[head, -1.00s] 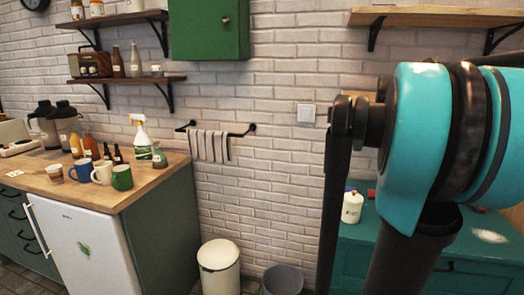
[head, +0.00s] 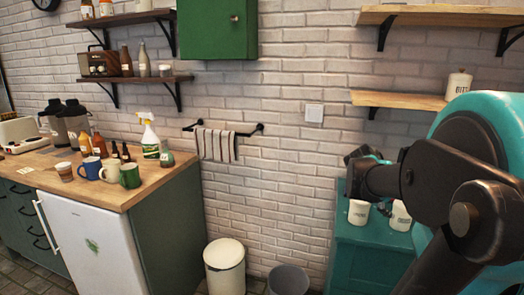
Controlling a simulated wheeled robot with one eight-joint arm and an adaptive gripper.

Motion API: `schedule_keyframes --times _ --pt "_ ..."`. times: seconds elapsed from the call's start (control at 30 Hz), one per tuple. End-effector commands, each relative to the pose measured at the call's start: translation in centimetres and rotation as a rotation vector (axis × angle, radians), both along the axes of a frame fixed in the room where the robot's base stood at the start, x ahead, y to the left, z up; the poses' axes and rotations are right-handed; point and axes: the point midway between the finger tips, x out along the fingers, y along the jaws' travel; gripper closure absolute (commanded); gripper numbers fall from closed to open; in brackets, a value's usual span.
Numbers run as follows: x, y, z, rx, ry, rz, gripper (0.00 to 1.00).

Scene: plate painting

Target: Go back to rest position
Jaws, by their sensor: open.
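My arm fills the right side of the head view, folded in dark and teal links. My gripper (head: 362,155) is at the left end of the dark forearm, partly hidden and small in the view. It is open, and I see nothing held in it. It is in front of the brick wall, above the teal cabinet (head: 352,245) in the picture. Two white canisters, one on the left (head: 358,213) and one on the right (head: 400,217), stand on that cabinet, partly covered by my arm.
A wooden wall shelf (head: 395,99) holds a white canister (head: 459,84). A wooden counter (head: 105,194) at left carries several mugs and bottles and a spray bottle (head: 149,137). A white bin (head: 224,268) and a grey bin (head: 288,280) stand on the floor.

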Motion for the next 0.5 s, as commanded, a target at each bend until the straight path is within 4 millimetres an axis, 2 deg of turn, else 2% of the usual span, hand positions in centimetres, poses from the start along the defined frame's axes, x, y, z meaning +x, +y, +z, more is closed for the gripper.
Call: schedule_keyframes --times 0.03,0.2,0.33,0.4,0.5 --pt "-0.8 2.4 -2.7 0.094 -0.05 -0.029 0.23" --pt "-4.1 10.4 -10.6 0.436 -0.187 -0.176 0.23" --pt "-7.2 16.3 -15.3 0.677 -0.239 -0.303 0.23" --pt "-8.8 18.8 -17.0 0.781 -0.249 -0.365 0.23" --pt "-10.5 21.4 -18.7 0.888 -0.253 -0.436 0.23"
